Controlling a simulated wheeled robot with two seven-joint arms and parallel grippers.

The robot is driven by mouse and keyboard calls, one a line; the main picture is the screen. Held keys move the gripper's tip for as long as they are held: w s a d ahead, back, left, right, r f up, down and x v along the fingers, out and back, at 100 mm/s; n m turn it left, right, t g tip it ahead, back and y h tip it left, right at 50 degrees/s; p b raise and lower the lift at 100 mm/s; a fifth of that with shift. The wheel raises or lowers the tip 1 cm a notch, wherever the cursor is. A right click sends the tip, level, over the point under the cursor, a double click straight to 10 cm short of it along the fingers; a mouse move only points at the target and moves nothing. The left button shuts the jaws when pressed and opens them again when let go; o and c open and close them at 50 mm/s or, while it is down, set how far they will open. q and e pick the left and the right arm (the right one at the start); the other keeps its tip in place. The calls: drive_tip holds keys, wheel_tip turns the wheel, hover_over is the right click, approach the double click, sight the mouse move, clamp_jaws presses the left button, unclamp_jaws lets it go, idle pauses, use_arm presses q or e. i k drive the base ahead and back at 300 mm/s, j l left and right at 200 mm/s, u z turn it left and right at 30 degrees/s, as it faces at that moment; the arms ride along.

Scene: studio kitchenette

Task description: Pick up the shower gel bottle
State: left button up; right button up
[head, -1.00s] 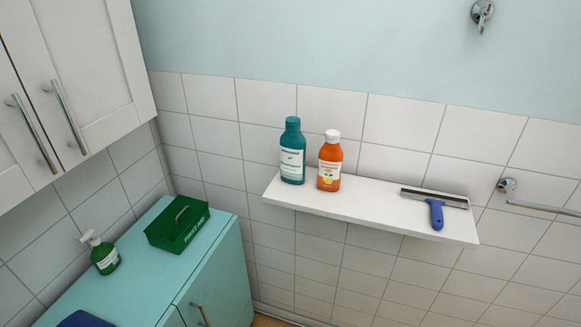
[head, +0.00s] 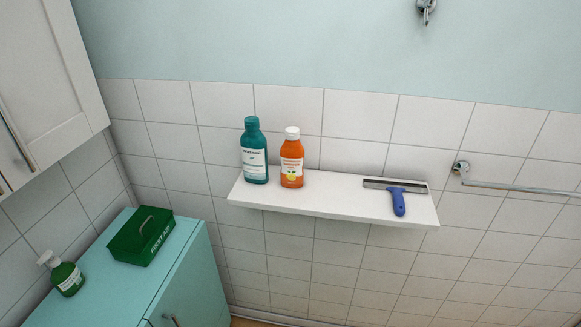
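Two upright bottles stand side by side at the left end of a white wall shelf (head: 340,202) in the head view. One is a teal bottle (head: 254,152) with a teal cap and a white label. To its right is a slightly shorter orange bottle (head: 292,160) with a white cap and a label with a yellow fruit-like picture. The label text is too small to tell which is the shower gel. Neither of my grippers shows in the view.
A blue-handled squeegee (head: 398,200) lies at the shelf's right end. A towel bar (head: 520,188) is on the wall further right. A teal cabinet (head: 185,275) at lower left bears a green first aid box (head: 140,238) and a green pump bottle (head: 67,278). A white wall cupboard (head: 62,100) hangs above.

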sight(292, 151)
drive_tip(key=i+l, duration=0.15)
drive_tip(key=l, duration=0.3)
drive_tip(key=i+l+u, duration=0.15)
drive_tip(key=l, duration=0.25)
drive_tip(key=i+l, duration=0.15)
drive_tip(key=l, duration=0.3)
drive_tip(key=i+l+u, duration=0.1)
drive_tip(key=l, duration=0.35)
